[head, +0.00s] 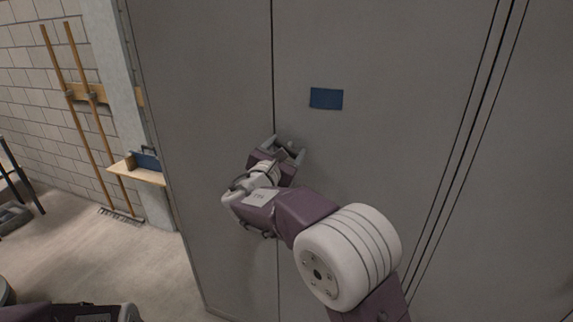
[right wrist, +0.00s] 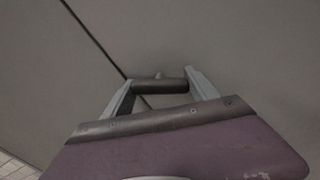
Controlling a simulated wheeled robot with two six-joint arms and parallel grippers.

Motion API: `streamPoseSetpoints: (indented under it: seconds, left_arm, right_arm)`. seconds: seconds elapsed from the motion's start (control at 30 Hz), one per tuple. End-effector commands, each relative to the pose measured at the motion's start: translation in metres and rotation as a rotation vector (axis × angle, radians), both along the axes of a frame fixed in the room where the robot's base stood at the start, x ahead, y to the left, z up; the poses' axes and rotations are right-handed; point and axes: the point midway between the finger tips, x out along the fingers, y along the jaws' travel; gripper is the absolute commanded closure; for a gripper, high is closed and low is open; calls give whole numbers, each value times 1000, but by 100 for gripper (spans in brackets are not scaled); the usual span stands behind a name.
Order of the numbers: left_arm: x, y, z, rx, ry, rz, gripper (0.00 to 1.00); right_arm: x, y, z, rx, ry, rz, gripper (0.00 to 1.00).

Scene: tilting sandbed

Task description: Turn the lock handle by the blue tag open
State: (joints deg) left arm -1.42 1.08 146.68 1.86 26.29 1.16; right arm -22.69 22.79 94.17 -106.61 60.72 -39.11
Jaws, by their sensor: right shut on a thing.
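The blue tag (head: 326,98) is a flat rectangle on the grey cabinet door, right of the vertical door seam. Below it and a little to its left, my right gripper (head: 286,149) is at the door face. In the right wrist view, the lock handle (right wrist: 160,86) is a short dark bar that spans the gap between my two grey fingertips, with a small pivot behind it. My right gripper (right wrist: 161,90) is shut on it. In the head view my gripper mostly hides the handle. My left gripper's fingers are out of view.
The grey cabinet front (head: 390,60) fills the middle and right, with vertical seams. At left, a small wooden shelf (head: 137,172) holds a blue object. Long-handled wooden tools (head: 75,110) lean on the block wall. The floor (head: 110,255) at left is mostly bare.

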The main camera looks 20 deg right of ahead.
Motion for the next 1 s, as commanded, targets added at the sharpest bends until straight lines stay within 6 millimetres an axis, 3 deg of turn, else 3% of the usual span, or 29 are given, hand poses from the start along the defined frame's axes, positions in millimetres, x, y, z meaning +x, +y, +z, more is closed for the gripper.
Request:
streamPoseSetpoints:
  seconds: [0.03, 0.4, 0.7, 1.0]
  left_arm:
    - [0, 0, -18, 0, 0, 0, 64]
    - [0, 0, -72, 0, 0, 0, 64]
    - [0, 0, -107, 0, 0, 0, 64]
    - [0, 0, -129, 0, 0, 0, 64]
  right_arm:
    - [0, 0, -8, 38, -28, 0, 73]
    - [0, 0, -8, 329, -223, 0, 73]
    - [0, 0, -6, 559, -377, 0, 73]
    - [0, 0, -4, 740, -500, 1, 73]
